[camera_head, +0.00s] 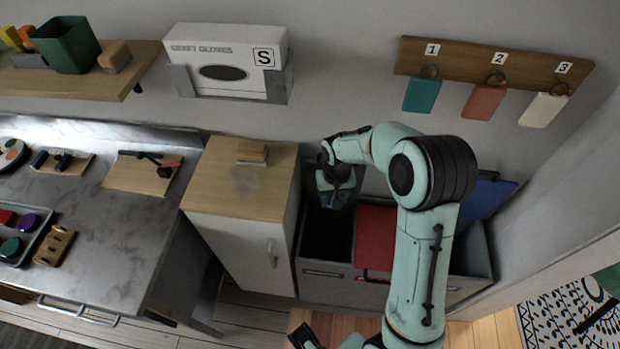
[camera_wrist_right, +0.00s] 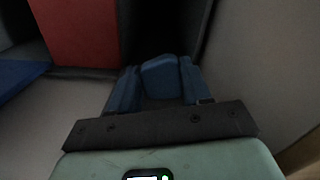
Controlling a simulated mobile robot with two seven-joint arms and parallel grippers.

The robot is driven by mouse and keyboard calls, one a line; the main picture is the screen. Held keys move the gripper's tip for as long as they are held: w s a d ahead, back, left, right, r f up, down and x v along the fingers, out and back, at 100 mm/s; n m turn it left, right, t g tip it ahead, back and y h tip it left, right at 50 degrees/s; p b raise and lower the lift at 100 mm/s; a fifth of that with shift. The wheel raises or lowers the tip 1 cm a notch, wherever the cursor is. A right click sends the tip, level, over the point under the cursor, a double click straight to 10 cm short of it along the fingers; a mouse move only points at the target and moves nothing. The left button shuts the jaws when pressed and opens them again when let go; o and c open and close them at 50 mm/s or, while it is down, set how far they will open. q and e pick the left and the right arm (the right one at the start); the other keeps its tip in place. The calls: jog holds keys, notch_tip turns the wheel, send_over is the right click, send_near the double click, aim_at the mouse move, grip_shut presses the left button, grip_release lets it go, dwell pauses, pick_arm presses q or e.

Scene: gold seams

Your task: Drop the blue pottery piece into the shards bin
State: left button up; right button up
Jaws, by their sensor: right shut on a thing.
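The blue pottery piece (camera_wrist_right: 160,77) is between the two fingers of my right gripper (camera_wrist_right: 158,85) in the right wrist view. The right gripper is shut on it. In the head view the right gripper (camera_head: 337,197) points down over the open, dark left compartment of a grey bin (camera_head: 335,284). The piece is mostly hidden there by the gripper. Which compartment is for shards I cannot tell; the front labels are too small to read. A dark part, seemingly my left gripper (camera_head: 303,337), shows at the bottom edge; its jaws are unclear.
A red lid (camera_head: 374,236) covers the bin's middle compartment; a blue lid (camera_head: 490,194) stands raised at the right. A white cabinet (camera_head: 243,243) with a wooden top adjoins the bin on the left. Tags hang from a wall rack (camera_head: 455,63) above. A marble counter (camera_head: 105,225) lies further left.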

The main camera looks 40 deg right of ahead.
jog(key=shift+s+d+f, duration=0.35)
jog(key=shift+s+f, duration=0.15)
jog(key=shift+f, duration=0.25)
jog(key=shift+f+b, duration=0.5)
jog(key=shift+b, duration=0.05)
pick_arm(q)
jog(key=shift+t, duration=0.4)
jog(key=f+b, duration=0.1)
jog(key=w+f+b, duration=0.1)
jog(key=f+b, duration=0.1)
jog(key=f, duration=0.1)
jog(key=shift+w+b, duration=0.25)
jog(key=shift+b, duration=0.1)
pick_arm(e)
notch_tip(320, 180, down, 5)
jog(key=shift+r, duration=0.1)
jog(key=o, duration=1.1)
jog(key=shift+o, duration=0.2)
jog(key=shift+r, duration=0.1)
